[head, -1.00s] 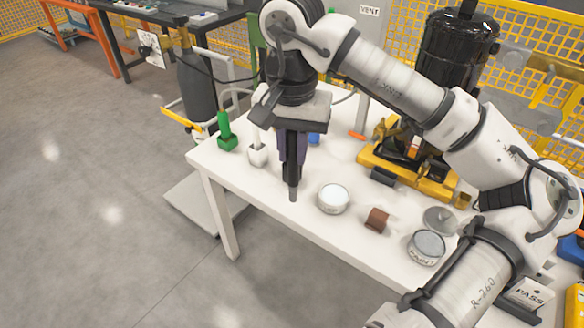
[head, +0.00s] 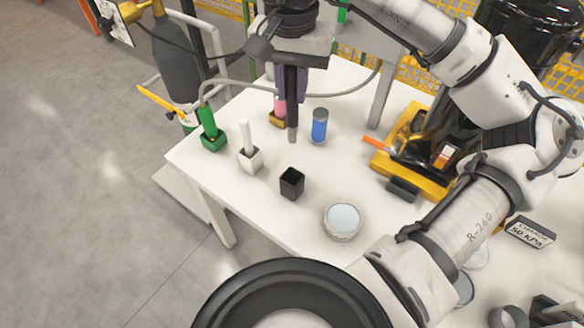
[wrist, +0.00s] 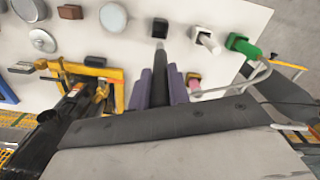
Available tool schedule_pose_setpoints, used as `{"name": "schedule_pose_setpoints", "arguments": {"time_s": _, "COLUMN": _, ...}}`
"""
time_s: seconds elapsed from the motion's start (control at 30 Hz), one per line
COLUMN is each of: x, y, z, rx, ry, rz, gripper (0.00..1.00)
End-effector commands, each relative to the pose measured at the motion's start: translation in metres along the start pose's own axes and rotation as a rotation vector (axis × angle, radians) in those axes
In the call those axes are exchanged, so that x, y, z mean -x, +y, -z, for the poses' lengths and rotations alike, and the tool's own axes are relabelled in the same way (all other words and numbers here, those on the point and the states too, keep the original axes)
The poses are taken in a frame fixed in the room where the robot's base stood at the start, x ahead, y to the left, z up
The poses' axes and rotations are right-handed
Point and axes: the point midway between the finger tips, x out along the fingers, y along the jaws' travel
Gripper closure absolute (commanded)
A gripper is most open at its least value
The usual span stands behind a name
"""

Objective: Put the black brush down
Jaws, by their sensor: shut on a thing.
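The black brush (head: 292,115) hangs upright in my gripper (head: 291,85), its grey lower tip above the white table. In the wrist view the brush (wrist: 159,85) stands between the two purple fingers of my gripper (wrist: 160,88), which are shut on it. A small black square holder (head: 291,183) stands on the table, below the brush in the head view and apart from it. In the wrist view the holder (wrist: 160,28) appears just beyond the brush tip. Its inside is dark. The brush's upper end is hidden by my gripper.
On the white table (head: 255,205), a white brush in its holder (head: 249,155) and a green one (head: 211,135) stand left. A pink brush (head: 279,108) is behind, partly covered by my gripper. A blue jar (head: 319,128) and a round tin (head: 342,220) flank the right side.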

Motion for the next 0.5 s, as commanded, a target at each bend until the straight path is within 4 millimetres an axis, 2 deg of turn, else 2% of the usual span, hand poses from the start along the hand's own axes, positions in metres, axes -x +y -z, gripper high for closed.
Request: {"name": "schedule_pose_setpoints", "arguments": {"time_s": 0.5, "x": -0.128, "y": 0.0, "z": -0.002, "rx": 0.001, "ry": -0.004, "rz": 0.002, "gripper": 1.0}}
